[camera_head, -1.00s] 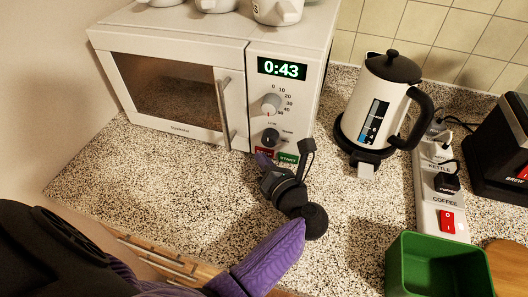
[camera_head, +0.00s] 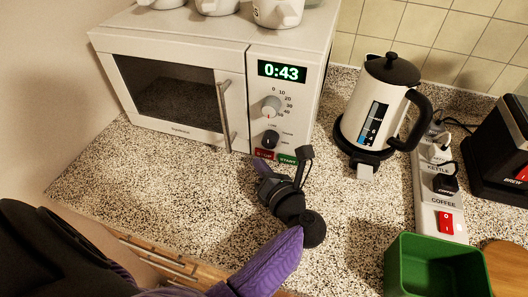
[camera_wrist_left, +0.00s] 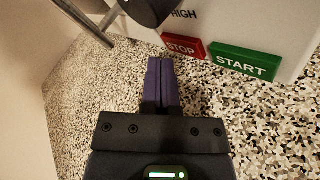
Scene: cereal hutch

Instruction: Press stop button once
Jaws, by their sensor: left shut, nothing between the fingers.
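The microwave (camera_head: 175,90) stands at the back left with its door closed, and its display (camera_head: 282,69) reads 0:43. The red stop button (camera_head: 264,154) is at the bottom of its panel, left of the green start button (camera_head: 287,159). In the left wrist view the stop button (camera_wrist_left: 183,46) and start button (camera_wrist_left: 243,62) are both clear. My left gripper (camera_wrist_left: 161,62) is shut and empty, its purple fingertips just left of and below the stop button. In the head view my left gripper (camera_head: 260,166) is just below the panel. I see a gap between fingertips and button. My right gripper is out of view.
A white kettle (camera_head: 372,110) stands right of the microwave. A power strip (camera_head: 437,195) with a red switch, a green bin (camera_head: 438,265) and a dark coffee machine (camera_head: 503,150) are farther right. White mugs (camera_head: 278,12) sit on the microwave. Speckled counter is clear around my gripper.

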